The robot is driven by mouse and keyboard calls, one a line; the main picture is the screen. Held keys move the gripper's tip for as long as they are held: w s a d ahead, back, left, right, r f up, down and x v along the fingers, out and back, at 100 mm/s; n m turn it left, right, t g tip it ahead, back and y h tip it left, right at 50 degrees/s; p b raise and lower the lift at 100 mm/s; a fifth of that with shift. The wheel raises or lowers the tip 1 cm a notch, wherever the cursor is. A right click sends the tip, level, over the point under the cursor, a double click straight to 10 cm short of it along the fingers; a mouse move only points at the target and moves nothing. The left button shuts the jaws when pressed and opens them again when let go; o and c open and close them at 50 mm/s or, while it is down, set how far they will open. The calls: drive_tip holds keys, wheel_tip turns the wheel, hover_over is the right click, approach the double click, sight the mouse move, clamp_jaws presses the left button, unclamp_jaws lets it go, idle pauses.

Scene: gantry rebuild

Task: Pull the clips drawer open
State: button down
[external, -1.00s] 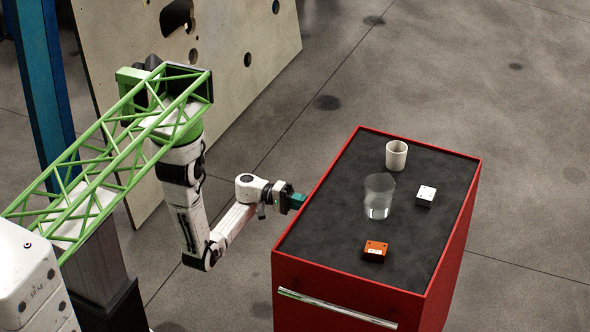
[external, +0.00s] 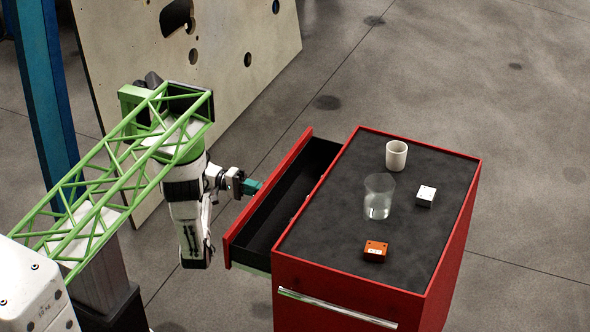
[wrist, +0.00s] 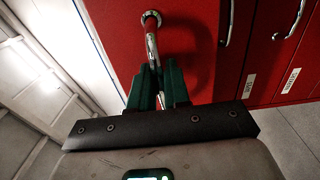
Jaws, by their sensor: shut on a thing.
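A drawer (external: 284,160) with a red front stands out from the left side of the red cabinet (external: 350,292); its dark inside shows from above. In the wrist view, its red front (wrist: 112,30) carries a metal bar handle (wrist: 151,38). My gripper (wrist: 158,88) has its green fingers shut on this handle. In the external view, my gripper (external: 257,187) is at the outer face of the drawer, and the handle is hidden there. I cannot read which drawer is the clips drawer.
On the dark cabinet top are a white cup (external: 396,155), a clear glass (external: 378,198), a white box (external: 426,197) and an orange box (external: 375,250). More red fronts with handles (wrist: 290,20) and small labels (wrist: 249,86) are at the right in the wrist view.

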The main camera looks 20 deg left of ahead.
drive_tip(key=shift+a+f+b, duration=0.1)
drive_tip(key=shift+a+b, duration=2.5)
drive_tip(key=shift+b, duration=0.05)
drive_tip(key=c, duration=1.3)
unclamp_jaws()
drive_tip(key=a+b, duration=0.3)
drive_tip(key=a, duration=0.8)
drive_tip(key=shift+f, duration=0.1)
